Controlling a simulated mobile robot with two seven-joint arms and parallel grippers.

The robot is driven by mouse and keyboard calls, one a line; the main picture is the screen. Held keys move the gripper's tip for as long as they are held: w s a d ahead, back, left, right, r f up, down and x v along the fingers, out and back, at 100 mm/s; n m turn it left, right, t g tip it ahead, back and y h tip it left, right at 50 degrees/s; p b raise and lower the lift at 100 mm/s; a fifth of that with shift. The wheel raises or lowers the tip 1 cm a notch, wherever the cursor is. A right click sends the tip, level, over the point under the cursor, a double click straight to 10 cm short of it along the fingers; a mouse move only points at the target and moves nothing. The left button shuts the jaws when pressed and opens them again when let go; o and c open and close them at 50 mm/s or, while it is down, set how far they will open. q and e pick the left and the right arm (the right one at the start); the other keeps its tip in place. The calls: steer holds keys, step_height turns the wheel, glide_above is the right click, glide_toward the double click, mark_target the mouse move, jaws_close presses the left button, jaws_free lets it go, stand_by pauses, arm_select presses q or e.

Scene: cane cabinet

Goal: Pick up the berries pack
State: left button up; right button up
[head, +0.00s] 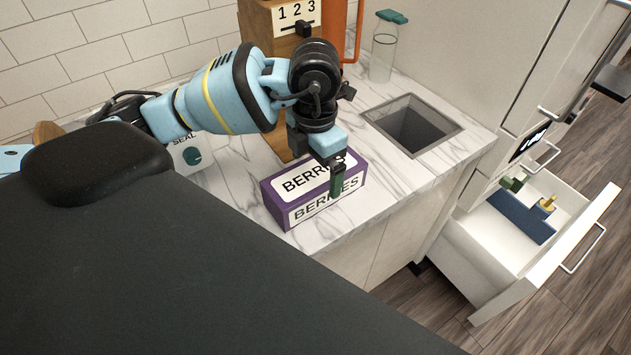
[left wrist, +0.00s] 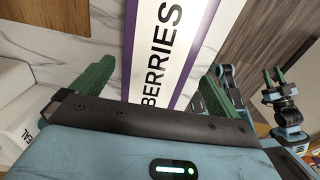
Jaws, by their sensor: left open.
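The berries pack (head: 303,205) is a purple and white box lying on the marble counter near its front edge. My left gripper (head: 337,179) is over its right part, with one green finger visible in front of the box's front face. In the left wrist view the pack (left wrist: 163,50) lies between the two spread green fingers of the left gripper (left wrist: 156,75). The fingers are open; whether they touch the box I cannot tell. My right gripper (left wrist: 273,77) shows small at the right of the left wrist view, its jaw state unclear.
A sink (head: 412,124) is set into the counter right of the pack. A glass bottle (head: 383,52) and a wooden block marked with numbers (head: 266,22) stand behind. A white container (head: 192,155) is to the left. An open drawer (head: 480,250) juts out at the right.

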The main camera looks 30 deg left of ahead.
arm_select(q)
steer(key=shift+w+a+f, duration=0.1)
steer(key=shift+w+f, duration=0.05)
steer(key=shift+f, duration=1.45)
steer(key=shift+w+a+f, duration=0.1)
steer(key=shift+f, duration=1.45)
steer(key=shift+r, duration=0.1)
steer(key=c, duration=1.5)
steer(key=shift+o, duration=0.2)
arm_select(e)
steer(key=shift+w+r, duration=0.15)
steer(key=shift+w, duration=0.05)
arm_select(q)
steer(key=shift+r, duration=0.1)
